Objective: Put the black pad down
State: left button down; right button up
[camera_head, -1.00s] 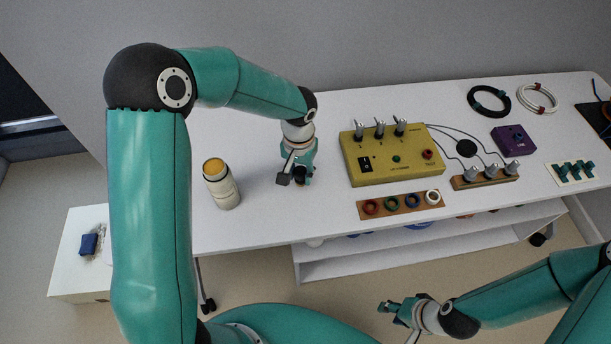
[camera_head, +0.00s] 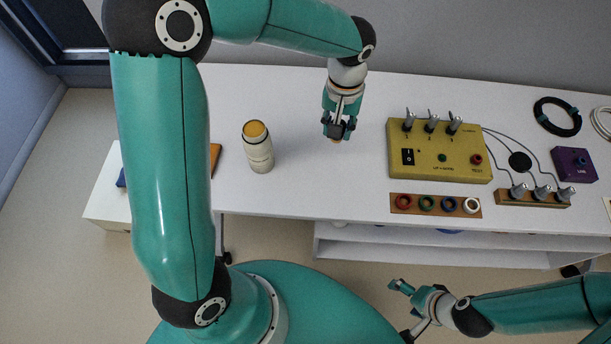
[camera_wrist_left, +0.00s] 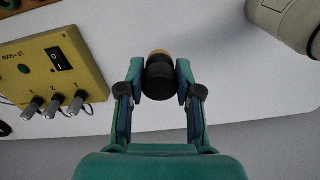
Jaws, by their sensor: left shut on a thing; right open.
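My left gripper (camera_head: 338,128) hangs over the white table, between the cream bottle and the yellow box. It is shut on a small black round piece with a tan end (camera_wrist_left: 158,76), which I take for the black pad. In the left wrist view the two fingers (camera_wrist_left: 160,86) press it from both sides. My right gripper (camera_head: 402,308) is open and empty, low in front of the table.
The yellow switch box (camera_head: 440,165) stands right of the left gripper, the cream bottle (camera_head: 259,155) left. A board with coloured rings (camera_head: 435,211) lies at the front edge. A flat black disc (camera_head: 520,161) lies among cables near the purple box (camera_head: 574,164). White table (camera_head: 300,185) in front is bare.

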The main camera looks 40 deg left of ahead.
pick_arm(q)
jog(key=s+a+r+n, duration=0.2)
jog(key=s+r+n, duration=0.4)
jog(key=s+r, duration=0.25)
jog(key=f, duration=0.5)
jog(key=f+b, duration=0.1)
jog(key=f, duration=0.9)
jog(key=shift+w+a+b, duration=0.15)
jog(key=shift+w+b, duration=0.2)
jog(key=shift+w, duration=0.05)
jog(key=shift+f, duration=1.95)
jog(key=shift+f+b, duration=0.1)
jog(key=shift+b, duration=0.2)
jog(key=c, duration=0.8)
grip_release()
